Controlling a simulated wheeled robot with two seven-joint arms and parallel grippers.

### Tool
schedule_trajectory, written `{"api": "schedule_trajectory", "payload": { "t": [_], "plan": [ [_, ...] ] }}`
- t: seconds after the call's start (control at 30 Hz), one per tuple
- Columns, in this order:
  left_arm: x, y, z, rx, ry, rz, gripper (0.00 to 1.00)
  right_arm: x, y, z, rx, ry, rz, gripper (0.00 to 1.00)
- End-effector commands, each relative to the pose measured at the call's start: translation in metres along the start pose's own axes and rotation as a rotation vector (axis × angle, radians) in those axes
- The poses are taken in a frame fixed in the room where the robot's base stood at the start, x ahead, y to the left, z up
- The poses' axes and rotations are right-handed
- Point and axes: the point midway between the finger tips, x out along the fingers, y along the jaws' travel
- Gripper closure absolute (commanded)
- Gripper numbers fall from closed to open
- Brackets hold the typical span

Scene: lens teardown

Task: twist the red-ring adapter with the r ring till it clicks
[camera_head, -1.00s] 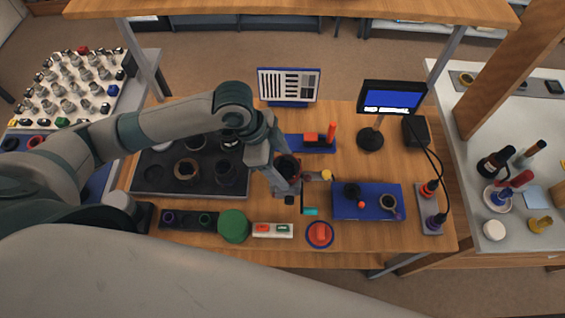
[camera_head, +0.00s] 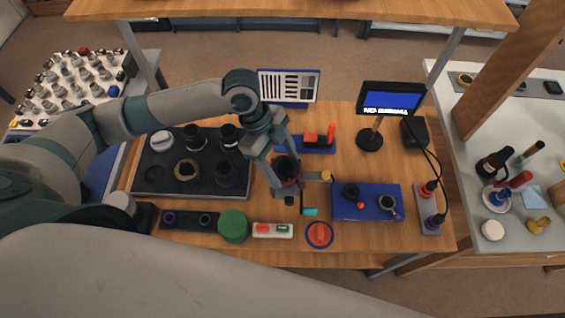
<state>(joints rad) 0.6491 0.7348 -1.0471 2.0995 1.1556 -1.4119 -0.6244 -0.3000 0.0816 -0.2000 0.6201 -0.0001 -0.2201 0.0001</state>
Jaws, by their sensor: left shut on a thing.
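My left gripper (camera_head: 288,185) reaches down over the middle of the bench, its fingers shut around a dark round part (camera_head: 287,167). Dark red shows at its lower edge, so it looks like the red-ring adapter. The fingers hide much of it, and I cannot make out a separate r ring or how the two fit. A small fixture with a yellow knob (camera_head: 326,176) stands just right of the fingers. My right gripper is not in view.
A dark tray (camera_head: 150,178) with several lens parts lies left. A blue tray (camera_head: 345,212) with a black part and a ring lies right. A green cylinder (camera_head: 234,227) and a red button (camera_head: 319,234) stand in front. A monitor (camera_head: 390,98) stands behind right.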

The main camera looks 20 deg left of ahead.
Motion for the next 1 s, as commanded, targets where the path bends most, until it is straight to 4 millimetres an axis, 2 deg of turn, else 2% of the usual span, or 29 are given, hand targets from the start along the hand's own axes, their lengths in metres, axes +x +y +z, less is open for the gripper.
{"api": "schedule_trajectory", "payload": {
  "t": [0.37,0.7,1.0],
  "plan": [
    [0.0001,-0.0002,-0.0001,0.029,0.000,0.011,0.61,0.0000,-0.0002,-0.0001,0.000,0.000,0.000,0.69],
    [0.0004,-0.0022,-0.0005,0.213,0.000,0.088,0.61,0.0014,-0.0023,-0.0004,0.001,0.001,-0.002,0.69],
    [0.0002,-0.0019,-0.0004,0.234,0.001,0.096,0.61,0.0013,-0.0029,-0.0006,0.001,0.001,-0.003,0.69]
  ]
}}
